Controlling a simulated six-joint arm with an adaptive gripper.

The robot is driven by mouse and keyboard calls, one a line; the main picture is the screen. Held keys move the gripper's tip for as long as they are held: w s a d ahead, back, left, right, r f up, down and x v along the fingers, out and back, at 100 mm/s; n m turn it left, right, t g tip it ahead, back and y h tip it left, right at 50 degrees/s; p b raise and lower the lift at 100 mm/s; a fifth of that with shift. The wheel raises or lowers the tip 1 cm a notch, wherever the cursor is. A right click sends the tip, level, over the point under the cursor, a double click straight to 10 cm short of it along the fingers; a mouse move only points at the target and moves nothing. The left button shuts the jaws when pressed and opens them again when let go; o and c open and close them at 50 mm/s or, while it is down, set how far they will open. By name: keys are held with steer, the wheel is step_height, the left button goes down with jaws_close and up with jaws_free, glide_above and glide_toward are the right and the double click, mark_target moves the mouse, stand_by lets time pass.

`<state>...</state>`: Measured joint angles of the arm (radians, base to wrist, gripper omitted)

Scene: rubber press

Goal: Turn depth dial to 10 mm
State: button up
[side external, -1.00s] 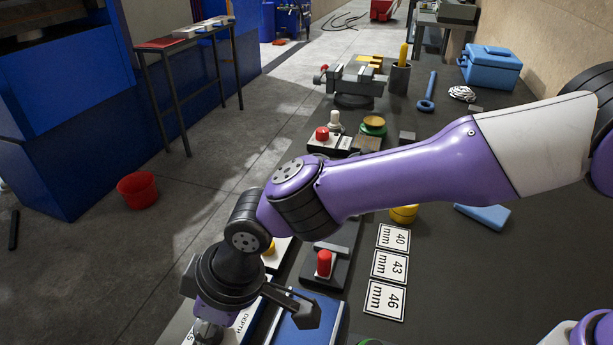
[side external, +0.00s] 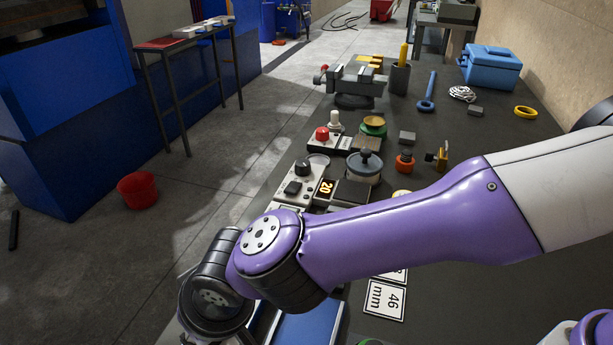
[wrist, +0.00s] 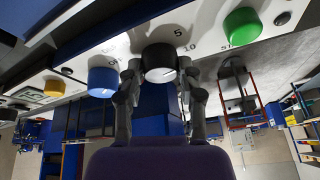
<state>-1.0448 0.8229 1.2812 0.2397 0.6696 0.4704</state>
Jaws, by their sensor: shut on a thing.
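The depth dial (wrist: 159,60) is a round black knob on a pale panel in the wrist view. The marks 5 (wrist: 178,31) and 10 (wrist: 186,48) are printed beside it. A light line shows on the dial's face; which mark it points to I cannot tell. My gripper (wrist: 160,76) has one finger on each side of the dial and is shut on it. In the side external view my wrist and arm hide the dial, and my fingers are not clearly visible.
In the wrist view a green button (wrist: 242,26) is to the right of the dial, and a blue knob (wrist: 102,76) and a yellow button (wrist: 54,88) are to the left. In the side external view, a lit display reads 20 (side external: 327,187), and a jar (side external: 363,168) stands near it.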

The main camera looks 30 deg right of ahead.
steer(key=shift+f+m+h, duration=0.15)
steer(key=shift+m+h, duration=0.25)
steer(key=shift+m, duration=0.6)
steer(key=o, duration=1.2)
steer(key=shift+c, duration=0.2)
step_height(320, 180, up, 10)
